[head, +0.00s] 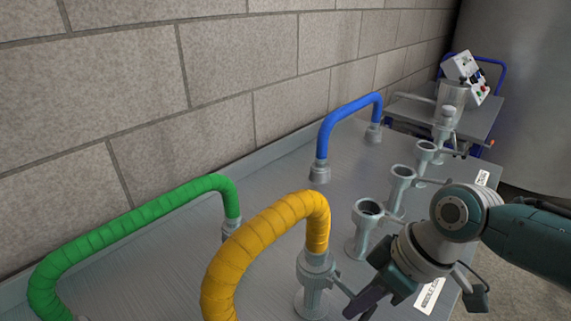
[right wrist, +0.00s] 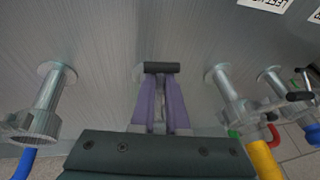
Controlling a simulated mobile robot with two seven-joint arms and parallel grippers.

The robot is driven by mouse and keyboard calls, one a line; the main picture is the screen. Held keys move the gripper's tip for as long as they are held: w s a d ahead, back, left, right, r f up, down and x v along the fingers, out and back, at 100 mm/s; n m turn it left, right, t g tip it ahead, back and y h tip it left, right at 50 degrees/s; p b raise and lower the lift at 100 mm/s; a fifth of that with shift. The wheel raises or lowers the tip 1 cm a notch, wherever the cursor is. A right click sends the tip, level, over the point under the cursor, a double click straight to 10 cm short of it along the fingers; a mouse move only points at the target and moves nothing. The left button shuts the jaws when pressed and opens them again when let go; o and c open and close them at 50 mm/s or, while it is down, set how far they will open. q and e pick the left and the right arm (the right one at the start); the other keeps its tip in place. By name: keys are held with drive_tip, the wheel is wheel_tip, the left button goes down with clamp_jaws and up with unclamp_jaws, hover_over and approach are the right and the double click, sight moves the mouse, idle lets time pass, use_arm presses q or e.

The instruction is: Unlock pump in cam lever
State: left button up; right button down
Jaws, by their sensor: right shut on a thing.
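My right gripper (head: 362,303) is low at the front of the steel bench, just right of the coupling (head: 316,275) at the end of the yellow hose (head: 265,240). A thin metal lever (head: 342,286) runs from that coupling toward the fingers. In the right wrist view the purple fingers (right wrist: 162,105) are close together on a short black handle (right wrist: 162,67). A grey metal part shows between the fingers, and the rest of the lever is hidden. I cannot tell which label belongs to this lever. My left gripper is not in view.
Open upright ports (head: 366,213) stand in a row behind my right arm. A green hose (head: 140,225) and a blue hose (head: 347,112) arch over the bench near the block wall. A cart with a control box (head: 466,75) stands at the back right. White labels (head: 431,296) line the bench edge.

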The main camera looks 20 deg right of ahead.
drive_tip(key=shift+r+g, duration=0.3)
drive_tip(key=shift+r, duration=0.2)
drive_tip(key=shift+r+g+h+p, duration=0.3)
drive_tip(key=shift+g+h, duration=0.2)
drive_tip(key=shift+g, duration=0.3)
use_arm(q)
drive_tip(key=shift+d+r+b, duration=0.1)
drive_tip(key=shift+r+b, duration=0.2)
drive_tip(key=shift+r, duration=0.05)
use_arm(e)
drive_tip(key=shift+r+g+h, duration=0.4)
drive_tip(key=shift+g, duration=0.8)
drive_tip(key=shift+s, duration=0.1)
drive_tip(key=c, duration=0.9)
unclamp_jaws()
